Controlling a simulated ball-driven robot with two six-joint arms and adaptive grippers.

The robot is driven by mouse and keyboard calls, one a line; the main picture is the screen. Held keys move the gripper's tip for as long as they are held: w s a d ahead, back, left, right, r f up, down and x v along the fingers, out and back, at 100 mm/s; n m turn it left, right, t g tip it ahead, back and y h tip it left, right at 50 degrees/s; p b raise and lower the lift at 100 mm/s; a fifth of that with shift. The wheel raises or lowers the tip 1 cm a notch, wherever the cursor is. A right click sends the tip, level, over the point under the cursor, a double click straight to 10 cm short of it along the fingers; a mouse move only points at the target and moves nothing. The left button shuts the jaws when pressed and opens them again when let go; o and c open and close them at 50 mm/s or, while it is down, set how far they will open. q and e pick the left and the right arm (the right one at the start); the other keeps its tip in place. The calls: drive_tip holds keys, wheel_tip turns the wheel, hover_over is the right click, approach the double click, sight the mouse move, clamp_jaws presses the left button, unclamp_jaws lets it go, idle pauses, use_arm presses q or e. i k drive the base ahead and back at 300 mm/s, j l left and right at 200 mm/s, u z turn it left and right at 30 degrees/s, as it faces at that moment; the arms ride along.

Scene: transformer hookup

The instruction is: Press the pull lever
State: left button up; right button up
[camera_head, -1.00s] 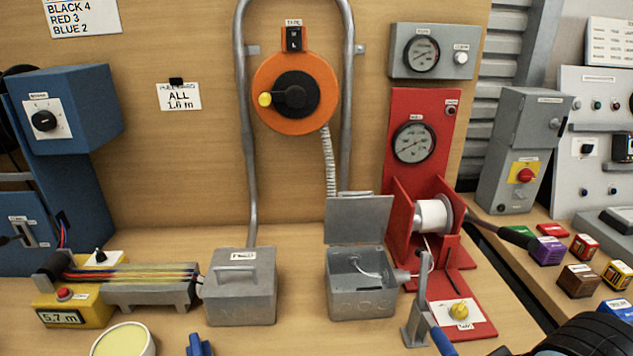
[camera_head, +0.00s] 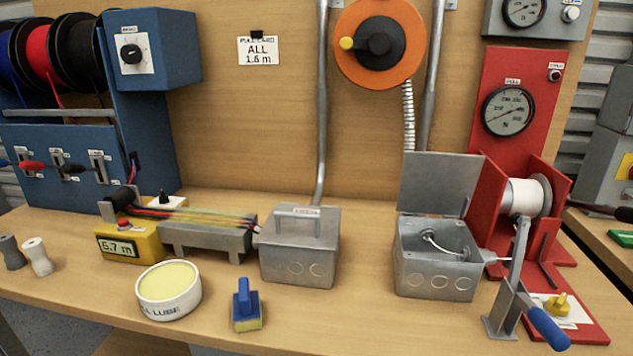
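A grey metal lever (camera_head: 517,255) with a blue grip (camera_head: 549,328) stands on a small grey bracket (camera_head: 503,308) at the front right of the bench, beside the red puller machine (camera_head: 513,75). The blue grip points down and to the right, toward the bench's front edge. The puller has a spool of white line (camera_head: 526,196), and a white line runs toward the open grey box (camera_head: 437,272). A yellow knob (camera_head: 558,303) sits on a white plate behind the grip. Neither of my grippers is in view.
A closed grey box with a handle (camera_head: 300,255), a round lube tub (camera_head: 168,290) and a blue-and-yellow block (camera_head: 246,307) stand on the bench. A yellow meter (camera_head: 130,243) reads 5.7 m. Bare bench lies between the blue-and-yellow block and the lever.

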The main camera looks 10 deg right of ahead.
sight(622, 214)
drive_tip(key=k+j+z, duration=0.1)
drive_tip(key=z, duration=1.45)
drive_tip(key=k+l, duration=0.05)
